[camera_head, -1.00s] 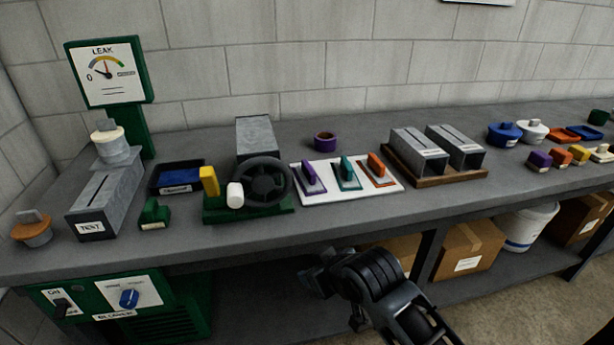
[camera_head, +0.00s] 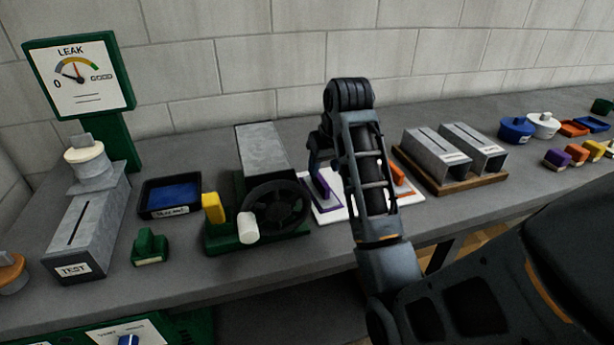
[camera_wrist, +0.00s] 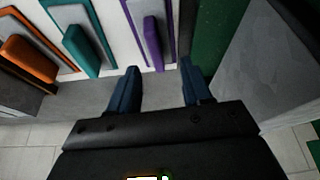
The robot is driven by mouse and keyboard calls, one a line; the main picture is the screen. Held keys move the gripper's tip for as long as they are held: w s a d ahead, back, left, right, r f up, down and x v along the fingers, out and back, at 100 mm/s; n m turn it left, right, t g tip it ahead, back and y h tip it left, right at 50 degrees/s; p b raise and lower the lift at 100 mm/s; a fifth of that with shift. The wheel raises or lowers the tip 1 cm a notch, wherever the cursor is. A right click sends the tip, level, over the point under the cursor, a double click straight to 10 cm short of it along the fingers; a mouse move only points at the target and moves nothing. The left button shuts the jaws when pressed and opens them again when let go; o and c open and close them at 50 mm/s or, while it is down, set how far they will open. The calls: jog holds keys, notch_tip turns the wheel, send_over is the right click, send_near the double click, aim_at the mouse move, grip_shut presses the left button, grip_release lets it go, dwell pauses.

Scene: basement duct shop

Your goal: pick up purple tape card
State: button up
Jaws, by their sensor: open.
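The purple tape card (camera_head: 324,187), a flat piece with a raised purple grip, lies on a white board (camera_head: 332,214) on the bench. In the wrist view, its purple grip (camera_wrist: 152,45) lies just beyond the fingertips, between their lines and a little left of centre. My gripper (camera_wrist: 159,68) is open and empty, its two blue-grey fingers apart. In the head view my gripper is over the purple card's end of the board, partly hidden by my arm. The teal card (camera_wrist: 82,50) and orange card (camera_wrist: 30,60) lie beside the purple one.
A green machine with a black handwheel (camera_head: 275,204) stands close left of the board. A wooden tray (camera_head: 470,186) with two grey metal boxes stands to the right. A blue tray (camera_head: 171,195) and green block (camera_head: 150,246) lie further left.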

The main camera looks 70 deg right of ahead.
aim_at(321, 178)
jog(key=shift+w+d, duration=0.3)
jog(key=shift+d, duration=0.05)
jog(key=shift+w+d+f, duration=0.1)
jog(key=shift+f, duration=0.05)
jog(key=shift+s+p+x, duration=0.15)
jog(key=shift+p+x, duration=0.15)
jog(key=shift+x, duration=1.5)
jog(key=shift+s+p+x, duration=0.15)
jog(key=shift+p+x, duration=0.1)
jog(key=shift+x, duration=1.55)
jog(key=shift+d+f, duration=0.15)
grip_shut()
